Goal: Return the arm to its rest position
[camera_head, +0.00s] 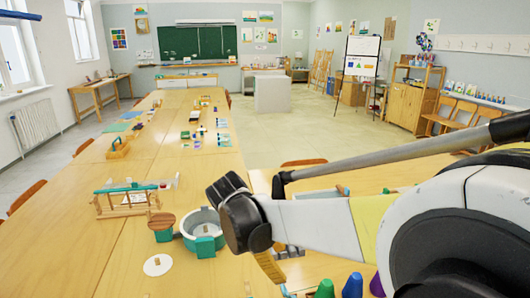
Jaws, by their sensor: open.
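My arm (320,222) reaches in from the right edge over the near part of the long table, with a black joint (240,215) at its left end. My gripper cannot be made out in this view. A teal and grey round pot-like object (203,228) stands on the table just left of the black joint. The arm hides part of the table behind and below it.
The long wooden table (75,250) holds a wooden rack (124,200), a white disc (158,265) and small items. Green (325,289) and blue (353,286) cones stand under the arm. Open floor (310,125) lies beyond, with an easel (360,70) and cabinet (405,105).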

